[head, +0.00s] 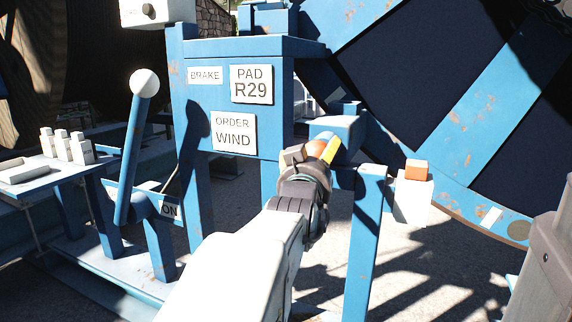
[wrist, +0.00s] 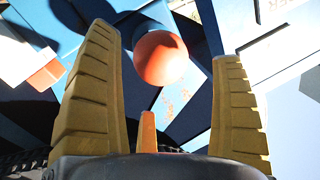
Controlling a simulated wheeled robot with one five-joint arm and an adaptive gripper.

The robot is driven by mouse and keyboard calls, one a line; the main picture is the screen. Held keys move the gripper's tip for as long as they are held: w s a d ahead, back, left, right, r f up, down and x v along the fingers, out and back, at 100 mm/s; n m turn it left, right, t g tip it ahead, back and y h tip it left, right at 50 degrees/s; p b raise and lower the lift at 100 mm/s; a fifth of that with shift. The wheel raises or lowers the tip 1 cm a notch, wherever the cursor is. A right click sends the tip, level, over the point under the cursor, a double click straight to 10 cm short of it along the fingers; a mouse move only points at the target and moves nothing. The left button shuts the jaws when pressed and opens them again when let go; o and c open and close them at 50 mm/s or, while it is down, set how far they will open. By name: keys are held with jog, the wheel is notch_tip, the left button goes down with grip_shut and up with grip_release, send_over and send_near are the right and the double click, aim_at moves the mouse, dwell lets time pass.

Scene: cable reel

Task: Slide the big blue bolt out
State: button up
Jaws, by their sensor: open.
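A blue block-like housing (head: 337,126) at the centre of the head view appears to carry the bolt; the bolt's own body is hard to make out. A round orange knob (wrist: 160,58) shows large in the wrist view, in front of blue metal. In the head view the knob (head: 317,147) is partly hidden by my gripper (head: 325,152). In the wrist view my gripper (wrist: 164,52) is open, with one yellow finger on each side of the knob. Gaps show on both sides. I cannot tell how deep the knob sits between the fingers.
A blue panel (head: 278,130) with BRAKE, PAD R29 and ORDER WIND signs stands behind my arm. A blue lever (head: 133,160) with a white ball stands left. A blue post (head: 364,240) stands right of my arm. An orange block (head: 416,170) sits on a white box before the reel (head: 455,150).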

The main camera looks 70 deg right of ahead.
jog(key=shift+x, duration=2.4)
